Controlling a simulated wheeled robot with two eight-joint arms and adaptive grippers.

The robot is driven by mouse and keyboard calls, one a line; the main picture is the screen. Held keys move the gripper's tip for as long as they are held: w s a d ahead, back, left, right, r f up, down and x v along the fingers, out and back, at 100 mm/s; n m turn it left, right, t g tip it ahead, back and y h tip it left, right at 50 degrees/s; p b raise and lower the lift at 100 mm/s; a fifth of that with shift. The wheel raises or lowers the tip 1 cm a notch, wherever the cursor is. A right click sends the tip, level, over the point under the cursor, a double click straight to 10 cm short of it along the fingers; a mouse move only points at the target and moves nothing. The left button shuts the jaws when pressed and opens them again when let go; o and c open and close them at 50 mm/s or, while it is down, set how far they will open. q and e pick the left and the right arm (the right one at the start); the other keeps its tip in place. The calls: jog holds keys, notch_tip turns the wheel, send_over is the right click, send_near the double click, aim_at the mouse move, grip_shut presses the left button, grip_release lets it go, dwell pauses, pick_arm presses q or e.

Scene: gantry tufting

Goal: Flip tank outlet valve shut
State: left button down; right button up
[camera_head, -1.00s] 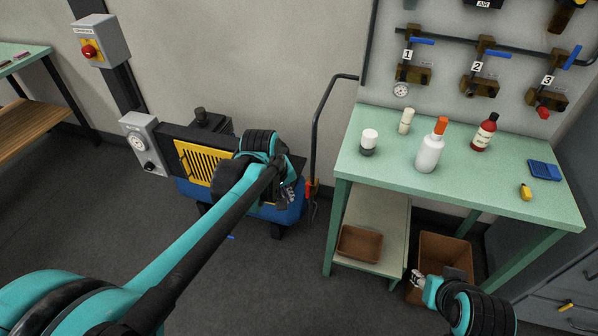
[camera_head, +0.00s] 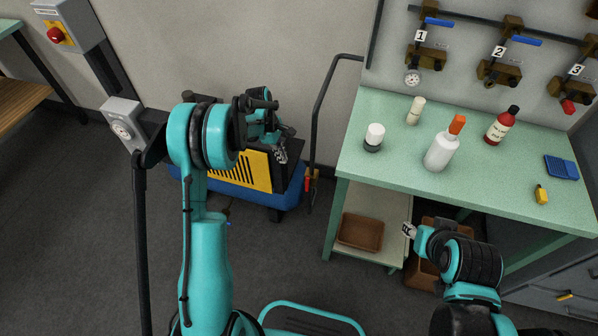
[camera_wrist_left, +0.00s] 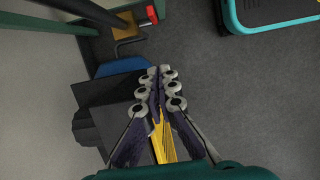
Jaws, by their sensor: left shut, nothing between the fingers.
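The tank outlet valve with its red handle (camera_head: 307,183) sits at the right end of the blue compressor tank (camera_head: 285,201). In the left wrist view the red handle (camera_wrist_left: 151,13) and a brass fitting (camera_wrist_left: 127,25) show at the top, beyond the fingertips. My left gripper (camera_head: 281,153) is over the compressor, up and left of the valve in the head view. In the left wrist view its fingers (camera_wrist_left: 160,73) are shut and empty, apart from the valve. My right gripper (camera_head: 408,230) is by the front of the green bench; its opening is too small to judge.
A bent dark pipe (camera_head: 318,115) rises beside the valve. The yellow grille (camera_head: 235,167) is partly hidden by my left arm. The green bench (camera_head: 360,180) with bottles stands to the right. Open floor (camera_head: 290,265) lies in front of the tank.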

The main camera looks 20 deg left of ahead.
aim_at(308, 181)
pick_arm(q)
jog(key=d+f+b, duration=0.5)
jog(key=d+f, duration=0.1)
jog(key=f, duration=0.3)
jog(key=shift+s+d+f, duration=0.15)
jog(key=shift+d+f, duration=0.1)
jog(key=shift+f, duration=0.05)
dwell(0.5)
